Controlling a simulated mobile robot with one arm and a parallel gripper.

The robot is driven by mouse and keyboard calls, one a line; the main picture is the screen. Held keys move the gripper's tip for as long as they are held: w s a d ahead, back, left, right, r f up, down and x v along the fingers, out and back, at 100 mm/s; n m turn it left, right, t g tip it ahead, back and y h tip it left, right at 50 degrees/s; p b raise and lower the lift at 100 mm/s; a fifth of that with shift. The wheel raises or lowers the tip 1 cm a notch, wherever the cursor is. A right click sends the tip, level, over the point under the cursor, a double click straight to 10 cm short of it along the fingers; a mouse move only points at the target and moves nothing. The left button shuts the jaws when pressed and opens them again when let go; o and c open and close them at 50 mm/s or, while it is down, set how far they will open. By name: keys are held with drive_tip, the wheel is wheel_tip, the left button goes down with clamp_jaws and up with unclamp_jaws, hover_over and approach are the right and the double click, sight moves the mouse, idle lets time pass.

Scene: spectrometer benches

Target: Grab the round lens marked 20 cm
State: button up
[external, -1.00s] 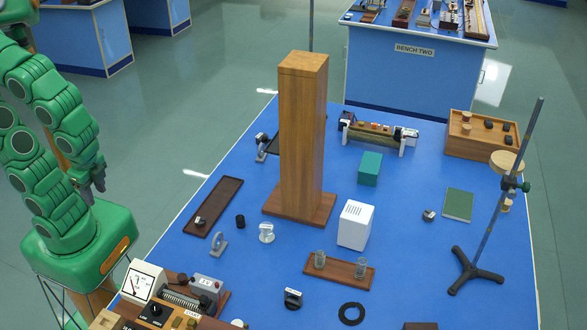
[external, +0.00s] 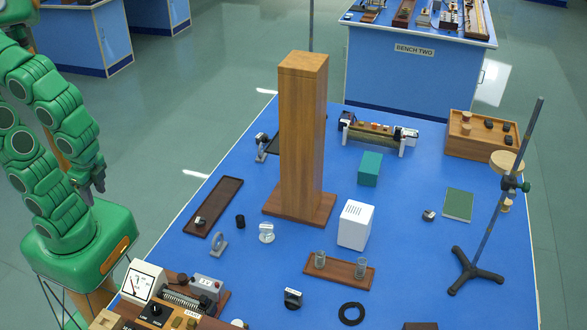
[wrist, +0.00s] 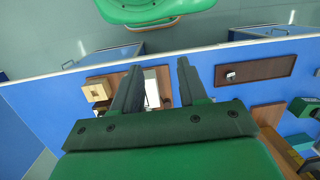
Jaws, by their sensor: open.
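A grey ring-shaped holder (external: 218,242), possibly a round lens mount, stands upright on the blue bench at the front left. A whitish round piece on a small base (external: 266,233) stands to its right. A dark round-topped piece with a pale label (external: 293,298) sits nearer the front. No 20 cm marking is readable on any of them. My gripper (external: 97,184) hangs beyond the bench's left edge, well apart from these pieces. In the wrist view my gripper (wrist: 159,68) is open, with nothing between its fingers.
A tall wooden column (external: 302,140) stands mid-bench. A long brown tray (external: 226,193) lies left of it. A white meter (external: 141,283) and wooden apparatus fill the front left. A white box (external: 356,225), a glass-holding board (external: 352,283) and a rod stand (external: 475,235) are to the right.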

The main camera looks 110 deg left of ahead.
drive_tip(key=w+a+f+m+g+y, duration=0.2)
drive_tip(key=w+a+f+m+y, duration=0.1)
drive_tip(key=w+a+f+y, duration=0.25)
drive_tip(key=m+t+y, duration=0.4)
drive_tip(key=m+y, duration=0.3)
drive_tip(key=m, duration=0.8)
approach(215, 237)
drive_tip(key=x, duration=0.4)
drive_tip(key=shift+s+a+r, duration=0.2)
drive_tip(key=shift+s+a, duration=0.2)
drive_tip(key=shift+a, duration=0.15)
drive_tip(key=shift+w+d+f, duration=0.15)
drive_tip(key=shift+w+f, duration=0.2)
drive_tip(key=shift+f, duration=0.1)
drive_tip(key=shift+m, duration=0.3)
drive_tip(key=shift+x, duration=3.9)
drive_tip(key=shift+r, duration=0.1)
clamp_jaws()
